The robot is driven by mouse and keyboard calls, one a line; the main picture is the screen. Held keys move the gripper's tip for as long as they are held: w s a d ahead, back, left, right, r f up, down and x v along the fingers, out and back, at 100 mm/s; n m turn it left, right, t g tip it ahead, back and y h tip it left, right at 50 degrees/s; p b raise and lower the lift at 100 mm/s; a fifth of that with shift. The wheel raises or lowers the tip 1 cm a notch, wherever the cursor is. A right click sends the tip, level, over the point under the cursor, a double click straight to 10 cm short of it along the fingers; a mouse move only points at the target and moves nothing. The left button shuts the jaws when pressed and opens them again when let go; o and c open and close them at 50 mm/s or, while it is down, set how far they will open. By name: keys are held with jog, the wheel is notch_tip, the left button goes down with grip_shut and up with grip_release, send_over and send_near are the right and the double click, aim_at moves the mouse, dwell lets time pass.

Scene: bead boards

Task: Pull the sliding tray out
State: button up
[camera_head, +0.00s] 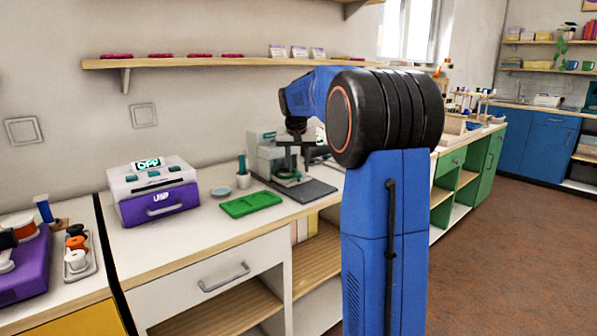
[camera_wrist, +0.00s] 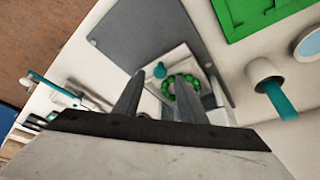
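The sliding tray (camera_wrist: 178,56) is a pale plate at the front of a grey-and-teal machine (camera_head: 266,152), and it bears a ring of green beads (camera_wrist: 171,87). The ring also shows small and partly covered in the head view. A small teal knob (camera_wrist: 160,70) stands at the tray's edge. My gripper (camera_wrist: 159,78) is open, its two dark fingers apart and pointing down at the tray. The knob appears between the fingertips in the wrist view; I cannot tell whether they touch it. In the head view my gripper (camera_head: 294,158) is in front of the machine.
A dark grey mat (camera_head: 314,190) lies at the machine's front. A green board (camera_head: 250,204), a white cup with a teal tool (camera_head: 243,178) and a small dish (camera_head: 220,191) stand to the left. A purple-and-white box (camera_head: 157,203) stands farther left. A shelf (camera_head: 190,61) hangs above.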

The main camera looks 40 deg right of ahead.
jog(key=shift+x, duration=1.5)
grip_shut()
jog(key=s, duration=0.7)
jog(key=s+d, duration=0.1)
jog(key=s, duration=0.3)
jog(key=shift+s, duration=0.2)
grip_release()
jog(key=shift+s, duration=0.1)
jog(key=shift+r, duration=0.1)
